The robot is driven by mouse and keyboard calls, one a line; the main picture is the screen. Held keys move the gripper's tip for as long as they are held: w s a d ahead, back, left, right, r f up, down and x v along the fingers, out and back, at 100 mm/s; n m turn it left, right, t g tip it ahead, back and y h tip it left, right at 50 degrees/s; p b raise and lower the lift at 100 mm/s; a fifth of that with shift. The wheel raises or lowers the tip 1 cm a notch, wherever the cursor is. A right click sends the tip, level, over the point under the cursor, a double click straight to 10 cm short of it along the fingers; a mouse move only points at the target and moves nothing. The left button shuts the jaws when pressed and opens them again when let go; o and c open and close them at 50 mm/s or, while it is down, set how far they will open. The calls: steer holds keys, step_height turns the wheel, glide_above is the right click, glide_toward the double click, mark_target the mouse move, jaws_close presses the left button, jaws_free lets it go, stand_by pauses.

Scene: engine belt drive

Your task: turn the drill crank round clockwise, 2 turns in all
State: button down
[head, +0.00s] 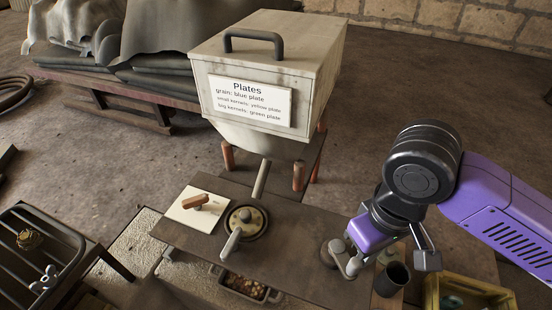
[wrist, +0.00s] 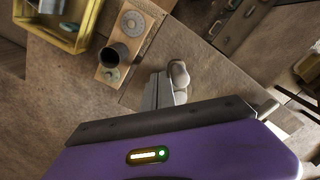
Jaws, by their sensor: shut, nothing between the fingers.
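A grey crank arm with a rounded knob (head: 352,268) sits on a dark round hub at the right part of the brown bench top; I take it for the drill crank. Its pale rounded knob also shows in the wrist view (wrist: 179,73). My gripper (head: 352,246) comes down from the right, right at the crank, and partly hides it. In the wrist view the grey fingers (wrist: 158,92) are shut and empty beside the knob. Whether they touch it I cannot tell.
A hopper box (head: 270,75) labelled "Plates" stands behind the bench. A round disc with a pale lever (head: 232,243) is left of the crank. A dark cup (head: 391,279) and a yellow crate (head: 470,292) are close on the right.

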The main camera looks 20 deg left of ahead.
steer(key=shift+s+a, duration=0.1)
steer(key=shift+s, duration=0.05)
steer(key=shift+s, duration=0.1)
steer(key=shift+s+a+b, duration=0.4)
steer(key=shift+s+a, duration=0.1)
steer(key=shift+s, duration=0.2)
steer(key=shift+s+a+r+p, duration=0.1)
steer(key=shift+s+a+p, duration=0.05)
steer(key=shift+p, duration=0.15)
step_height(320, 180, up, 8)
steer(key=p, duration=0.7)
